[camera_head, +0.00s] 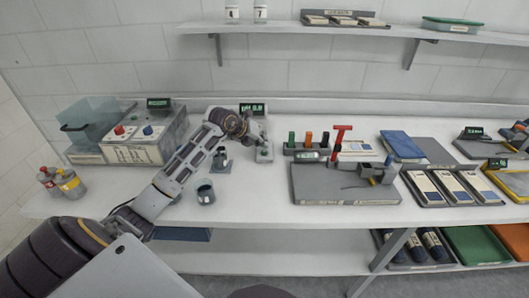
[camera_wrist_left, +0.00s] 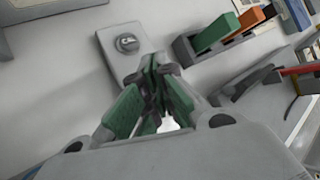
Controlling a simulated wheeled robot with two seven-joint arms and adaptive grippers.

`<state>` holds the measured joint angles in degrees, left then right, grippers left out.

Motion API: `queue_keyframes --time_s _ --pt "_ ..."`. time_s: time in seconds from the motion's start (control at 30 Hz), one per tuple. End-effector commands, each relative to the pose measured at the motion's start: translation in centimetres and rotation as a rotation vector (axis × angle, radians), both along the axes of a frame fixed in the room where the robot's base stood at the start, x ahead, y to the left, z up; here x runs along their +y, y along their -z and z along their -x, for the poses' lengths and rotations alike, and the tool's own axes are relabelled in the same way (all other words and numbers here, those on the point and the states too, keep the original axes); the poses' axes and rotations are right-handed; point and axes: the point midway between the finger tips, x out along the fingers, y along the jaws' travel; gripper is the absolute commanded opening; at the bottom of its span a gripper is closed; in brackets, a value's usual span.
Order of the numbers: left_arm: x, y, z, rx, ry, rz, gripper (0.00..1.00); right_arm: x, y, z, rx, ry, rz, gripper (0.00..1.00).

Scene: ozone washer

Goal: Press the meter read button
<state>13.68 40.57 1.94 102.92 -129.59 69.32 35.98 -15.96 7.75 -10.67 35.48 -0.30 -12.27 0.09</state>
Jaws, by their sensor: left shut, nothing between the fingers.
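A small grey meter box (camera_head: 265,156) stands on the bench below a green-lit display (camera_head: 252,108). A round button (camera_head: 264,150) is on its top face. In the left wrist view the button (camera_wrist_left: 127,43) is a grey disc with a pale mark, on the grey plate (camera_wrist_left: 112,67). My left gripper (camera_head: 258,138) is shut and empty, just behind and above the box in the head view. Its green-padded fingertips (camera_wrist_left: 150,68) show just below the button in the wrist view; I cannot tell whether they touch it. My right gripper is not in view.
To the left stands a washer unit (camera_head: 135,152) with red and blue knobs. A rack with coloured handles (camera_head: 307,152) is right of the meter box, with a grey tray (camera_head: 340,197) in front.

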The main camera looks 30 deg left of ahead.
Motion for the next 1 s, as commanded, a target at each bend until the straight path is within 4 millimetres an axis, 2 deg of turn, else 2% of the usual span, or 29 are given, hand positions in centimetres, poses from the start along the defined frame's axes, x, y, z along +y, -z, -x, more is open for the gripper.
queue_keyframes --time_s 0.8,1.0 --pt "0.0 -4.6 0.0 -0.002 0.001 0.000 0.00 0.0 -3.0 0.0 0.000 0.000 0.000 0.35" --pt "0.0 -5.1 0.0 0.000 0.001 -0.001 0.00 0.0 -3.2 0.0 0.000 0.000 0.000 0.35"
